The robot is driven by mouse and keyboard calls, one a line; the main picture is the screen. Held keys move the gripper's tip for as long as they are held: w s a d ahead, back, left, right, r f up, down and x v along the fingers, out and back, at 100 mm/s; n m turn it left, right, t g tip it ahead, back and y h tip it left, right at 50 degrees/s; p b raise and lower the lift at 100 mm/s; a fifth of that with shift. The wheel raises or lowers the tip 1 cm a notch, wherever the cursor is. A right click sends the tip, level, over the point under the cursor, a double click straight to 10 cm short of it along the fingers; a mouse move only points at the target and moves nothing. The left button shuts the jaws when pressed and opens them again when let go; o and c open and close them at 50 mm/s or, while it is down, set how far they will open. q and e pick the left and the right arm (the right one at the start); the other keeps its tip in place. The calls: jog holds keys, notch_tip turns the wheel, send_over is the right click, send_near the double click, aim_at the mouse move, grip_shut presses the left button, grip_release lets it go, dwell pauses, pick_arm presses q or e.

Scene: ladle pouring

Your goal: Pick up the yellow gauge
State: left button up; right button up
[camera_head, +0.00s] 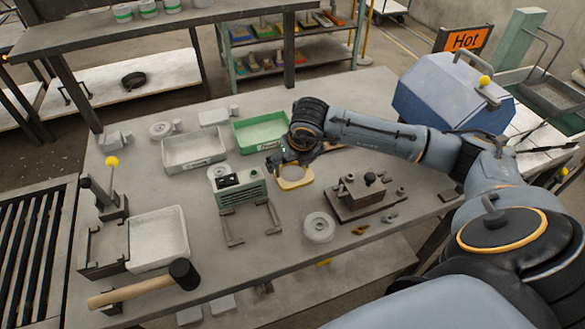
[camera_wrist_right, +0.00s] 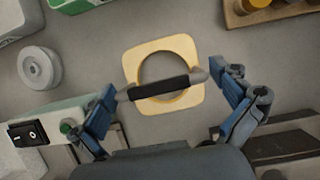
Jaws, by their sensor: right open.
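The yellow gauge (camera_head: 297,184) is a flat yellow plate with a large round hole, lying on the grey workbench. In the right wrist view the gauge (camera_wrist_right: 190,50) has a dark bar handle with grey ends across its hole. My right gripper (camera_head: 281,160) is over the gauge and partly hides it in the head view. In the wrist view the right gripper (camera_wrist_right: 165,88) is open, with its blue fingers apart on either side of the gauge and nothing between them touching it. My left gripper is not in view.
A green-and-white switch box (camera_head: 240,190) stands just left of the gauge. A green tray (camera_head: 260,132) is behind it, a dark fixture (camera_head: 358,196) to its right. A white disc (camera_head: 319,228) lies in front. A mallet (camera_head: 140,290) lies at the front left.

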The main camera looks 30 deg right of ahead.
jog(key=shift+c, duration=0.2)
jog(key=shift+r, duration=0.1)
jog(key=c, duration=1.2)
jog(key=shift+o, duration=0.2)
jog(key=shift+r, duration=0.1)
